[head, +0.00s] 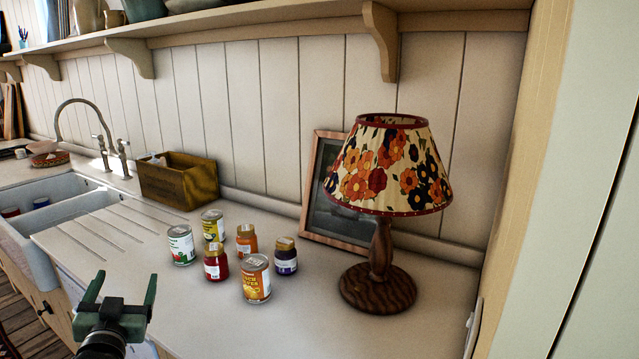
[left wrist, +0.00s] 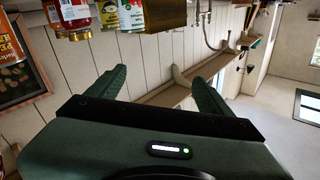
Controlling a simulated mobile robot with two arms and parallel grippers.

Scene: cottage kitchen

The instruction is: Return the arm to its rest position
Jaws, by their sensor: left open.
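My left gripper (head: 118,294) is at the lower left of the head view, in front of the counter's front edge. Its two green fingers are spread apart with nothing between them. In the left wrist view the open fingers (left wrist: 158,92) also show empty, with the panelled wall and shelf beyond them. The cans and jars stand on the counter, apart from the gripper. My right gripper does not show in either view.
Several cans (head: 256,279) and jars (head: 286,257) stand grouped on the counter (head: 330,312). A floral lamp (head: 380,270) and a picture frame (head: 310,190) stand to the right. A wooden box (head: 178,182) and a sink (head: 60,215) are to the left. A shelf (head: 250,22) runs above.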

